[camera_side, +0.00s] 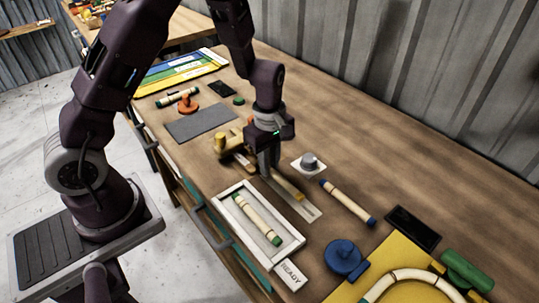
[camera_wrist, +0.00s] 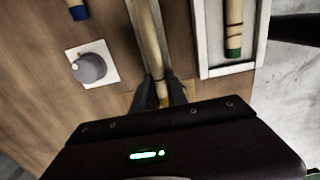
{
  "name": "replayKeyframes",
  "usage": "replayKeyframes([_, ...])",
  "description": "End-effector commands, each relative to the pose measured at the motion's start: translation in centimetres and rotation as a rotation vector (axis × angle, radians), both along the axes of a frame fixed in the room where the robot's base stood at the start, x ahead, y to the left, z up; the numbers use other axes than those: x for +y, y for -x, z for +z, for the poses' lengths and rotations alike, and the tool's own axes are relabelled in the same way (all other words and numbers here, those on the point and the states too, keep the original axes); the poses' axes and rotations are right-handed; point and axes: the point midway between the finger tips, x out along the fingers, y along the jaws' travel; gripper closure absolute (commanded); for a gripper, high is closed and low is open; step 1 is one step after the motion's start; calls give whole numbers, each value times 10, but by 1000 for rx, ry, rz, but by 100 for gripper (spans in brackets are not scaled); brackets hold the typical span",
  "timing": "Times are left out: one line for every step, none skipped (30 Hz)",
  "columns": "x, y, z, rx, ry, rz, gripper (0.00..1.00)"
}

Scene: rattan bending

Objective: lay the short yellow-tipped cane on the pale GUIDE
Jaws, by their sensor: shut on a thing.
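The short yellow-tipped cane (camera_side: 288,188) is between the fingers of my gripper (camera_side: 268,165), which is shut on it. In the wrist view the cane (camera_wrist: 153,45) runs up from the fingers (camera_wrist: 160,95), its yellow end low between them. The pale GUIDE (camera_side: 309,211) is a narrow strip on the bench. The cane is over it and roughly in line with it; its edges (camera_wrist: 136,25) show beside the cane in the wrist view. I cannot tell whether the cane touches the GUIDE. My gripper hides the cane's other end in the side view.
A white READY tray (camera_side: 228,207) holds a green-tipped cane (camera_side: 259,220) to the left of the GUIDE. A grey knob on a white plate (camera_side: 309,164) and a blue-tipped cane (camera_side: 347,202) lie to the right. A blue object (camera_side: 343,257) and a yellow board (camera_side: 400,260) are nearer.

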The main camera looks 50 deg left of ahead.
Motion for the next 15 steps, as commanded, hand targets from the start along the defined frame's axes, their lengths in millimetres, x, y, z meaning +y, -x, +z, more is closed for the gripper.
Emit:
replayKeyframes([0, 0, -1, 1, 0, 1, 100])
replayKeyframes([0, 0, -1, 1, 0, 1, 100])
replayKeyframes([0, 0, -1, 1, 0, 1, 100])
replayKeyframes([0, 0, -1, 1, 0, 1, 100])
replayKeyframes([0, 0, -1, 1, 0, 1, 100])
replayKeyframes([0, 0, -1, 0, 0, 1, 100])
replayKeyframes([0, 0, -1, 0, 0, 0, 100])
replayKeyframes([0, 0, -1, 0, 0, 0, 100])
replayKeyframes([0, 0, -1, 0, 0, 0, 100])
replayKeyframes([0, 0, -1, 0, 0, 0, 100])
replayKeyframes([0, 0, -1, 0, 0, 0, 100])
replayKeyframes([0, 0, -1, 0, 0, 0, 100])
replayKeyframes([0, 0, -1, 0, 0, 0, 100])
replayKeyframes([0, 0, -1, 0, 0, 0, 80])
replayKeyframes([0, 0, -1, 0, 0, 0, 72])
